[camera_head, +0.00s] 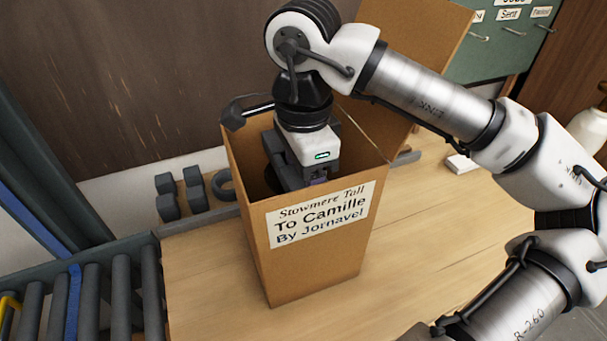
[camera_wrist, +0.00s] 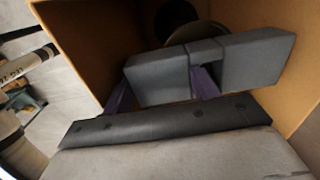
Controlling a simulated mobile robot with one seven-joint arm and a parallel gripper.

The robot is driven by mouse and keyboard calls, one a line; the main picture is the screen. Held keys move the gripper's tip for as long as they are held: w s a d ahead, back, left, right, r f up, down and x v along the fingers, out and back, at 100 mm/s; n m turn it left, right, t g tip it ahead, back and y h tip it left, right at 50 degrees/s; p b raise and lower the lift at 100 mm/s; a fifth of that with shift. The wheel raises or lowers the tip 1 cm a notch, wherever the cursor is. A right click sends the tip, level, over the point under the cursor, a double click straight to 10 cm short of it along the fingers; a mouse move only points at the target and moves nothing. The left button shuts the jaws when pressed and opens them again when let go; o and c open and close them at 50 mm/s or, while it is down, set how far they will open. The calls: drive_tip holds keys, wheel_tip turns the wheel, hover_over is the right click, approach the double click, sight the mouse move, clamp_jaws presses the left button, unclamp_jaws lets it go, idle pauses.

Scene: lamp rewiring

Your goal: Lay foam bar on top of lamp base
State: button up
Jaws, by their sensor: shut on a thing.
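My gripper (camera_head: 317,180) reaches down into the open top of a tall cardboard box (camera_head: 311,265). In the wrist view its purple fingers (camera_wrist: 203,82) are shut on a grey foam bar (camera_wrist: 255,68), a piece with thick ends and a narrower middle. The bar is held inside the box, between its walls. Beyond the bar, deeper in the box, part of a round, pale-rimmed thing (camera_wrist: 201,33) shows, likely the lamp base, with a dark round shape beside it. The bar hides much of it. I cannot tell whether they touch. In the head view the box front hides the base.
Grey foam pieces (camera_head: 194,190) and a dark ring (camera_head: 223,185) lie left of the box on the wooden table (camera_head: 210,265). A raised cardboard flap (camera_head: 425,35) stands behind. A roller conveyor (camera_head: 90,310) is at lower left. The box walls are close around my gripper.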

drive_tip(key=o, duration=0.9)
drive_tip(key=shift+o, duration=0.2)
drive_tip(key=shift+r+p, duration=0.55)
drive_tip(key=shift+p, duration=0.1)
wheel_tip(320, 180, up, 12)
drive_tip(key=b, duration=0.2)
drive_tip(key=shift+f, duration=0.2)
